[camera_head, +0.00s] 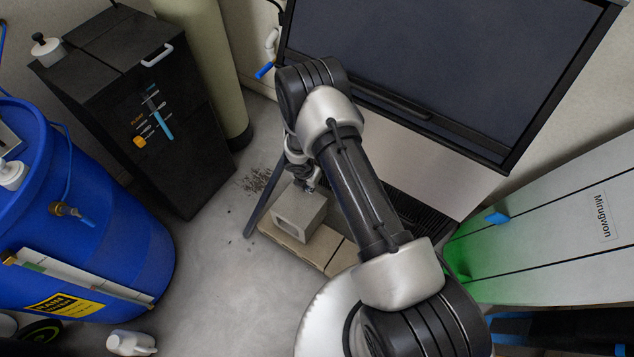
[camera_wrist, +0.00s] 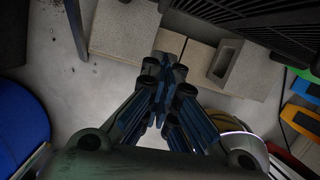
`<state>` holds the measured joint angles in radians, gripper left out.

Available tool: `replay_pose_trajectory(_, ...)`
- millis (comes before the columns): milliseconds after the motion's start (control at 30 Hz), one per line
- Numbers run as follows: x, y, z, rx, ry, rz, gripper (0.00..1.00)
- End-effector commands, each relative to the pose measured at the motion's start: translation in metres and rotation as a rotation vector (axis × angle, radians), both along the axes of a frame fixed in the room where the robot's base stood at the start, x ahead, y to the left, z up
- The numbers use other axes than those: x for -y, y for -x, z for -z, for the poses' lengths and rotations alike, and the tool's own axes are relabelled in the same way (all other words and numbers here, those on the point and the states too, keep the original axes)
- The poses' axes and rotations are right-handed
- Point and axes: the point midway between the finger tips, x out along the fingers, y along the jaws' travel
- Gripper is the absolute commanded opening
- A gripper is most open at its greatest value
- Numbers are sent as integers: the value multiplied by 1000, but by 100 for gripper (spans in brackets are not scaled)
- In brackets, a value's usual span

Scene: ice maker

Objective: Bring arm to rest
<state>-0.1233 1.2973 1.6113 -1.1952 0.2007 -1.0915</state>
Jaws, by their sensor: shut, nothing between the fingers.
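My gripper (camera_wrist: 168,82) shows in the wrist view with its fingers together, shut and empty. It hangs over the concrete blocks and floor, apart from them as far as I can tell. In the head view my arm reaches up from the bottom right, bends at the elbow near the ice maker (camera_head: 440,60), and its end points down. The gripper's fingers are mostly hidden behind my arm in that view.
A hollow concrete block (camera_head: 300,212) rests on flat pavers (camera_head: 293,245) below my arm. A blue barrel (camera_head: 100,215) and a black cabinet (camera_head: 150,110) stand at left. Pale panels (camera_head: 560,225) stand at right. The grey floor (camera_head: 215,285) between barrel and pavers is mostly clear.

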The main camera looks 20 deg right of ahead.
Motion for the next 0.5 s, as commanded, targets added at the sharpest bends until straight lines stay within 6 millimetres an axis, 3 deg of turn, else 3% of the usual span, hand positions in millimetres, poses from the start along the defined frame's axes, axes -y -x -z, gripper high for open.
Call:
replay_pose_trajectory(33,-1,1,-19,2,1,0,0)
replay_pose_trajectory(200,-7,9,-58,2,1,0,0)
replay_pose_trajectory(500,-12,18,-94,-1,1,0,0)
